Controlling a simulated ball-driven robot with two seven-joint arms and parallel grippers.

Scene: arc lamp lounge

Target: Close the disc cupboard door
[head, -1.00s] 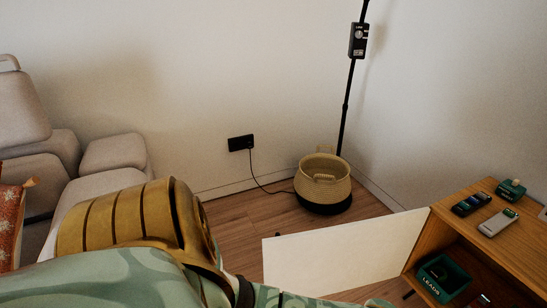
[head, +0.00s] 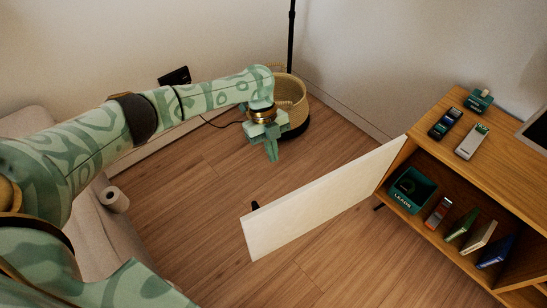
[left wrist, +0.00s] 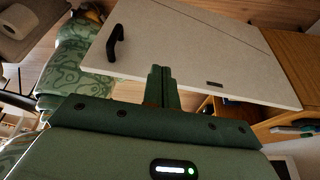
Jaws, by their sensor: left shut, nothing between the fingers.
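My left gripper (head: 273,153) is shut and empty, on the far, handle side of the door. A gap shows between them in the head view. In the left wrist view its fingertips (left wrist: 161,70) overlap the door's edge; contact cannot be told. My right gripper is out of view.
A green box (head: 411,190) and several thin cases stand inside the cupboard. Small devices (head: 445,122) lie on its top. Wooden floor (head: 210,215) is clear left of the door.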

